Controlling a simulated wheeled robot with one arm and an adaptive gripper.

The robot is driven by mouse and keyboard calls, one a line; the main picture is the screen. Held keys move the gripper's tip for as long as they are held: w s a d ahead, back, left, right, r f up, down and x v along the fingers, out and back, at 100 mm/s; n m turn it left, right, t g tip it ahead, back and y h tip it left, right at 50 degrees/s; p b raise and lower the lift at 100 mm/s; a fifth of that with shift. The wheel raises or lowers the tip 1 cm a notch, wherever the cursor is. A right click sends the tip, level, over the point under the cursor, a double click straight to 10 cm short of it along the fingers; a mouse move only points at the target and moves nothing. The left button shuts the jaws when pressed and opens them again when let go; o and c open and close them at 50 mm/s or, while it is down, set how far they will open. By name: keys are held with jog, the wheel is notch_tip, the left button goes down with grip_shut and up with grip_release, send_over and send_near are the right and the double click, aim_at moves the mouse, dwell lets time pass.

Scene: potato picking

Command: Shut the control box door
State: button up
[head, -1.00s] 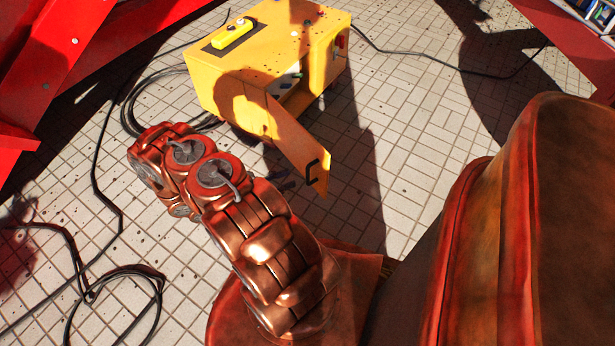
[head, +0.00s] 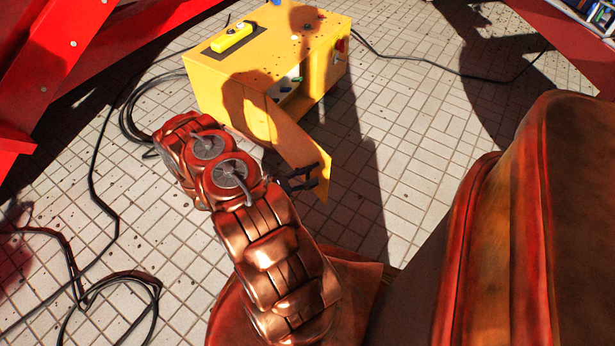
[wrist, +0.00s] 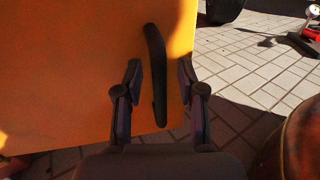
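The yellow control box (head: 212,88) stands on the tiled floor at the top of the head view. Its door (head: 287,135) is swung open toward me, and part of the inside shows. In the wrist view the door (wrist: 65,75) fills the left, with a black bar handle (wrist: 156,75) near its right edge. My gripper (wrist: 159,72) is open, with one finger on each side of the handle. I cannot tell whether either finger touches it. In the head view my gripper (head: 303,178) is small and dark, at the door's free edge.
Black cables (head: 95,190) lie on the floor at the left and another (head: 440,68) runs right from behind the box. Red beams (head: 70,50) stand at the upper left. Tiled floor right of the door is clear.

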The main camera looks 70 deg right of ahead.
grip_shut()
dwell(0.6)
